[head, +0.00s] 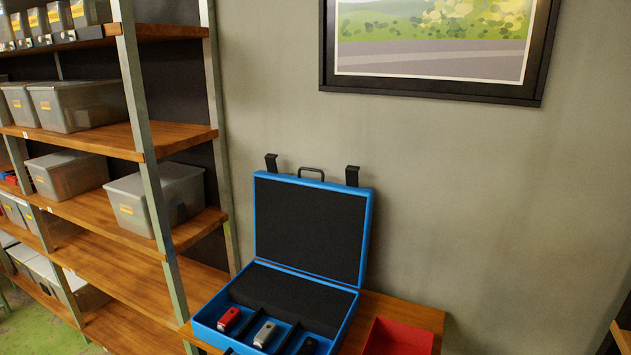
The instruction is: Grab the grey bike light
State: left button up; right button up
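The grey bike light (265,334) lies in the front part of an open blue case (207,325), in the middle slot between dark dividers. A red bike light (229,319) lies in the slot to its left. A black bike light (308,345) lies in the slot to its right, partly cut by the lower picture edge. Neither of my grippers shows in the head view.
The case stands on a wooden table (408,304) against the wall, its lid (310,228) raised. A red tray (398,338) sits to its right. A shelf rack (140,140) with several plastic bins stands at the left.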

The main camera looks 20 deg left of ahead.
aim_at(266, 334)
jog(key=k+j+u, duration=0.15)
jog(key=u, duration=0.8)
